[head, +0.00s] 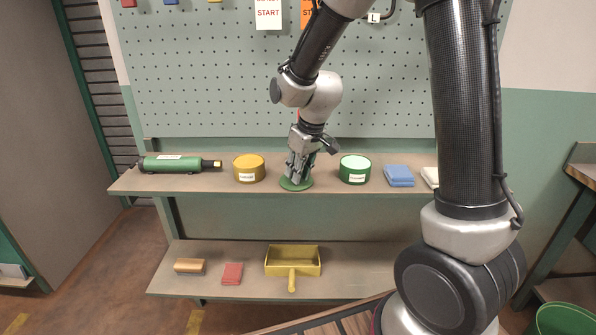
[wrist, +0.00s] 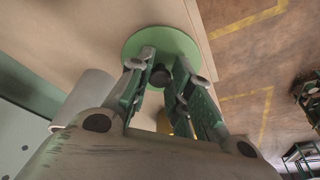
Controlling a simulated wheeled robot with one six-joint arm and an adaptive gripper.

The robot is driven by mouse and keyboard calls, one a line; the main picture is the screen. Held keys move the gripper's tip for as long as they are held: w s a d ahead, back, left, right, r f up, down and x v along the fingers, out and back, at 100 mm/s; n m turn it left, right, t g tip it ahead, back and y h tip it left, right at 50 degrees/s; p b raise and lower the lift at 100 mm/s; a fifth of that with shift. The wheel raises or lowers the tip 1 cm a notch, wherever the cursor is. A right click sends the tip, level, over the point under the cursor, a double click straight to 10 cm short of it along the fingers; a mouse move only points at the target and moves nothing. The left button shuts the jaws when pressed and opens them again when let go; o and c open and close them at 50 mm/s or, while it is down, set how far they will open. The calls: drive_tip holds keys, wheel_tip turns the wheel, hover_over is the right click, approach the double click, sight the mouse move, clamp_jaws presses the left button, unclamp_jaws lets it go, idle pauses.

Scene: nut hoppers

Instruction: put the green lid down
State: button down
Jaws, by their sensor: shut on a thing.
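The green lid (head: 296,185) is a flat round disc at the front edge of the upper shelf, between the yellow tin and the green tin. It also shows in the wrist view (wrist: 184,46), with a dark knob (wrist: 160,76) at its middle. My gripper (head: 297,177) points down over it and is shut on the knob, with one finger on each side in the wrist view (wrist: 162,74). The lid looks level and at or very close to the shelf surface; I cannot tell whether it touches. Part of it is hidden by the fingers.
On the upper shelf (head: 215,184) stand a yellow tin (head: 249,169) to the left and a green tin (head: 355,171) to the right. A green cylinder (head: 174,165) lies far left; folded blue cloths (head: 399,176) lie right. A lower shelf (head: 370,276) holds a yellow dustpan (head: 292,262).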

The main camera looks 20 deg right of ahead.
drive_tip(key=shift+f, duration=0.15)
drive_tip(key=c, duration=1.3)
unclamp_jaws()
drive_tip(key=v, duration=1.2)
drive_tip(key=s+d+r+m, duration=0.1)
drive_tip(key=s+d, duration=0.3)
drive_tip(key=s, duration=0.3)
drive_tip(key=s+d+r+m+t+h, duration=0.1)
drive_tip(key=s+d, duration=0.3)
drive_tip(key=s, duration=0.4)
drive_tip(key=s+d+r+m, duration=0.2)
drive_tip(key=s+d+m, duration=0.1)
drive_tip(key=s, duration=0.5)
drive_tip(key=shift+d+r+h, duration=0.3)
drive_tip(key=shift+d, duration=0.6)
